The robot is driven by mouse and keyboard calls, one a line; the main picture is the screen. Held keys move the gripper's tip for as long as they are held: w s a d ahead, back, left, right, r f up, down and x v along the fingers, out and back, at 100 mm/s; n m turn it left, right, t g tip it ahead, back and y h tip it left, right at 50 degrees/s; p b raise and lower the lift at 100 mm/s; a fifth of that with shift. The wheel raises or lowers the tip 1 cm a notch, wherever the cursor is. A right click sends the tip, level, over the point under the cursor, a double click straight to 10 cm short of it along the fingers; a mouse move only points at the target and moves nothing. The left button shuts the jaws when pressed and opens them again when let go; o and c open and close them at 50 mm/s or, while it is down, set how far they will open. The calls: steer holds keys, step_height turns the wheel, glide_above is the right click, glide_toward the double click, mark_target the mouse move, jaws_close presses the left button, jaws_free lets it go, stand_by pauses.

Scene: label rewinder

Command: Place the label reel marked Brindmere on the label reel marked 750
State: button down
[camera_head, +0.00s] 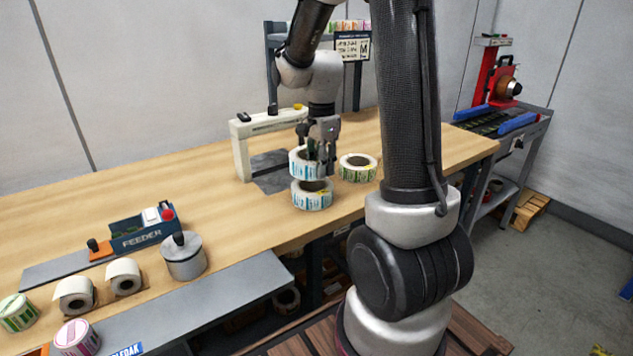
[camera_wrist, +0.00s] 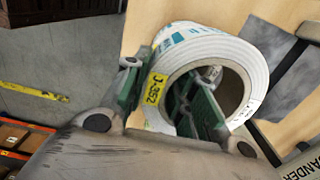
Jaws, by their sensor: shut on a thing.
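My gripper (camera_head: 321,158) is shut on the wall of a white and teal label reel (camera_head: 299,166). In the wrist view, the held reel (camera_wrist: 215,46) has one finger inside its core and one outside. A yellow tag reading J-352 shows on it there. Another white and teal reel (camera_head: 312,199) with a small yellow mark lies flat on the table just below the held one. The held reel appears slightly left of it; I cannot tell whether they touch. The names Brindmere and 750 are not readable on either reel.
A green and white reel (camera_head: 358,168) lies close to the right. A pale frame (camera_head: 242,152) with a grey plate stands to the left. The feeder (camera_head: 143,231), a metal canister (camera_head: 184,258) and several reels are at the front left. The wooden table (camera_head: 200,190) between is clear.

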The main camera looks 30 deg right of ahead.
steer(key=shift+f, duration=2.2)
steer(key=c, duration=1.2)
jaws_free()
steer(key=shift+f, duration=0.15)
steer(key=shift+o, duration=0.2)
step_height(320, 180, up, 12)
steer(key=shift+f, duration=0.2)
steer(key=shift+s+r, duration=0.1)
steer(key=shift+r, duration=0.25)
steer(key=s+a+r+n+t, duration=0.2)
steer(key=s+r+n, duration=0.1)
steer(key=s+n, duration=0.5)
steer(key=s+a+r+n+t, duration=0.2)
steer(key=s+a+r+n, duration=0.1)
steer(key=s+n, duration=0.6)
steer(key=shift+s+n, duration=0.3)
steer(key=shift+s, duration=0.8)
